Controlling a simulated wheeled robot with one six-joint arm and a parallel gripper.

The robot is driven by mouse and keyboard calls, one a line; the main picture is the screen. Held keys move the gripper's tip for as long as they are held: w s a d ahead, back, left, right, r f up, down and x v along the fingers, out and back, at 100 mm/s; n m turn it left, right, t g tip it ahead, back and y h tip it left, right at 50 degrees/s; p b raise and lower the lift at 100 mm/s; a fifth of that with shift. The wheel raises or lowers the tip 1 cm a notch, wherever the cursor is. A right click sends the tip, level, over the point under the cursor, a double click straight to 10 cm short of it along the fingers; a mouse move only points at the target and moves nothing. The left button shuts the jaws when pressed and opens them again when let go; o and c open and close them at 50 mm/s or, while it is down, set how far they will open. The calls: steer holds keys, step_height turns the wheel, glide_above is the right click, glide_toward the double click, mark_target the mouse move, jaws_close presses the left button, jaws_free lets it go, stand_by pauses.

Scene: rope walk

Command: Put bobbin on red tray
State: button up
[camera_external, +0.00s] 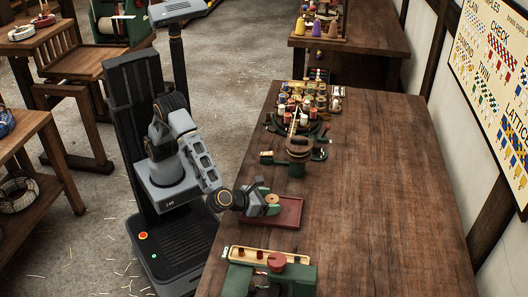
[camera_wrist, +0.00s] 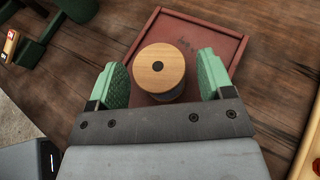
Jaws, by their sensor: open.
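The bobbin (camera_wrist: 158,66) is a pale wooden spool with a dark centre hole. It stands upright on the red tray (camera_wrist: 220,48), seen from above in the wrist view. The bobbin (camera_external: 272,199) and the red tray (camera_external: 289,220) also show in the external view, near the table's left edge. My gripper (camera_wrist: 162,75) has green padded fingers, one on each side of the bobbin, with a visible gap to each. It is open.
A green device with a wooden top (camera_external: 270,268) stands in front of the tray. Behind the tray is a green winder with a round brown top (camera_external: 299,147), then a rack of coloured spools (camera_external: 297,105). The table's right side (camera_external: 380,200) is clear.

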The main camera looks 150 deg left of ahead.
steer(key=p+v, duration=0.1)
steer(key=v, duration=1)
steer(key=s+d+n+h, duration=0.2)
steer(key=s+n+h, duration=0.2)
steer(key=s+n, duration=0.2)
steer(key=s+d+f+n+h, duration=0.1)
steer(key=s+d+n+h, duration=0.2)
steer(key=s+n, duration=0.4)
steer(key=s+d+n+h, duration=0.3)
steer(key=s+n+h, duration=0.3)
steer(key=s, duration=0.3)
steer(key=shift+s+d+f+n, duration=0.25)
steer(key=shift+s+n, duration=0.1)
steer(key=shift+n, duration=0.25)
steer(key=shift+r, duration=0.15)
step_height(320, 180, up, 13)
steer(key=t+p, duration=0.1)
steer(key=p, duration=1.1)
steer(key=shift+a+r, duration=0.2)
steer(key=shift+a, duration=0.05)
steer(key=shift+s, duration=0.1)
